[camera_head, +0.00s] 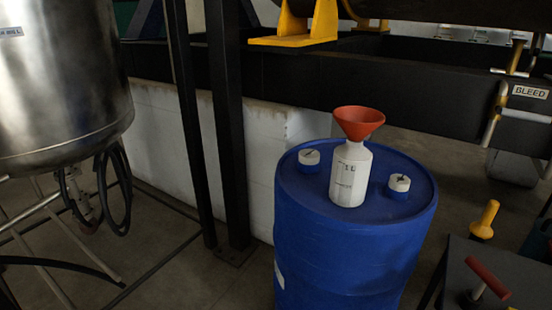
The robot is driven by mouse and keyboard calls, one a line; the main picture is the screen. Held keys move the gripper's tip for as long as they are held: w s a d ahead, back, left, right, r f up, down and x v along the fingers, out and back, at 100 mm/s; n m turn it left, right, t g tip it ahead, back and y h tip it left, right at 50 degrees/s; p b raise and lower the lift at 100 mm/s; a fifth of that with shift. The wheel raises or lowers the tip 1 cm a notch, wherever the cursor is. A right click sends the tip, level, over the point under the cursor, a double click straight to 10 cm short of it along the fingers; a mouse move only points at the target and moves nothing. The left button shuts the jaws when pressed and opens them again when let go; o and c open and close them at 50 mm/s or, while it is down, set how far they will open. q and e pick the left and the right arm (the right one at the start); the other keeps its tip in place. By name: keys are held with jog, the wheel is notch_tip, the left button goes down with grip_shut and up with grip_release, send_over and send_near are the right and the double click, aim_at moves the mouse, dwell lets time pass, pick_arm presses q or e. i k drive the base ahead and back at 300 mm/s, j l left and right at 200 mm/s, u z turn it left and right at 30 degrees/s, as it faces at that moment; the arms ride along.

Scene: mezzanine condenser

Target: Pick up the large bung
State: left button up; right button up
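Two round bungs sit on top of a blue drum (352,250). Each has a white top with a dark mark and a blue lower part. The left bung (309,158) is near the drum's left rim. The right bung (398,184) is near its right side. They look close in size, and I cannot tell for sure which is the large one. A white bottle (350,178) with a red-orange funnel (359,122) in its neck stands upright between them. Neither of my grippers shows in this view.
A steel tank (60,80) with black hoses hangs at left. Dark posts (228,130) stand left of the drum, and a dark beam (300,80) runs behind it. A dark bench with a red-handled tool (487,277) and a yellow handle (485,218) is at lower right.

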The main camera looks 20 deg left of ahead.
aim_at(308, 157)
jog(key=j+u, duration=0.1)
jog(key=u, duration=0.25)
jog(key=j+u, duration=0.1)
jog(key=u, duration=0.25)
jog(key=i+j+u, duration=0.1)
jog(key=u, duration=0.3)
jog(key=i+j, duration=0.6)
jog(key=j, duration=0.2)
